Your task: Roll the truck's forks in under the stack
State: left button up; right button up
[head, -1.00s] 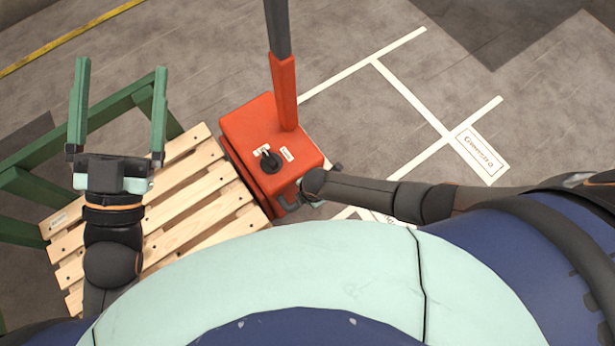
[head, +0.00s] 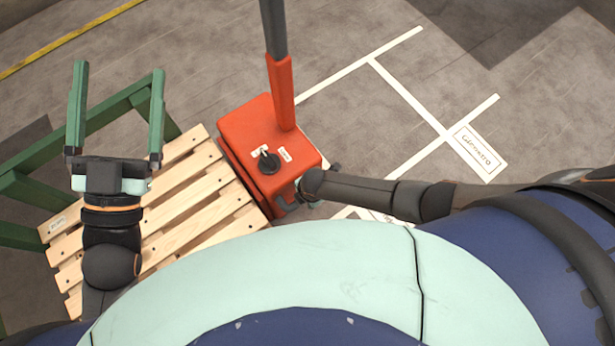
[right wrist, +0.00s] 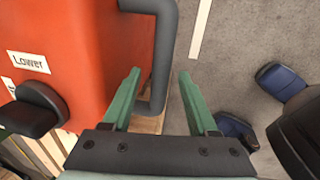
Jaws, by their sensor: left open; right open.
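The truck (head: 250,125) is a red-orange box body with a red and grey handle shaft (head: 281,90) rising from it. A black knob (head: 268,162) with white labels sits on its top; one label reads "Lower" in the right wrist view (right wrist: 29,62). Its forks are hidden. The slatted wooden stack (head: 185,205) is left of the truck, close against its body. My right gripper (right wrist: 159,74) is open, with the truck's dark grey side bar (right wrist: 160,50) showing between its fingers; I cannot tell contact. My left gripper (head: 119,66) is open and empty, over the stack's left side.
A green frame (head: 30,190) stands at the left behind the stack. White floor lines (head: 410,97) and a printed floor label (head: 478,147) lie right of the truck. The grey floor beyond is clear, with a yellow line (head: 65,40) at the far left.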

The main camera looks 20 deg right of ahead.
jog(key=shift+s+d+r+p, duration=0.1)
jog(key=shift+s+r+p, duration=0.1)
jog(key=shift+r+p, duration=0.75)
pick_arm(q)
notch_tip(320, 180, down, 16)
jog(key=w+a+n+g+y+p, duration=0.1)
jog(key=n+g+y, duration=0.3)
jog(key=g+y, duration=0.15)
jog(key=s+f+g+p, duration=0.2)
jog(key=s+f+g, duration=0.1)
jog(key=f, duration=0.2)
jog(key=s+f+n+g+p, duration=0.1)
jog(key=s+f+g+p, duration=0.1)
jog(key=f, duration=0.4)
jog(key=shift+s+d+g, duration=0.3)
jog(key=shift+s+g, duration=0.6)
jog(key=shift+g, duration=0.05)
pick_arm(e)
notch_tip(320, 180, up, 10)
jog(key=s, duration=0.1)
jog(key=shift+s+d, duration=0.25)
jog(key=shift+s, duration=0.15)
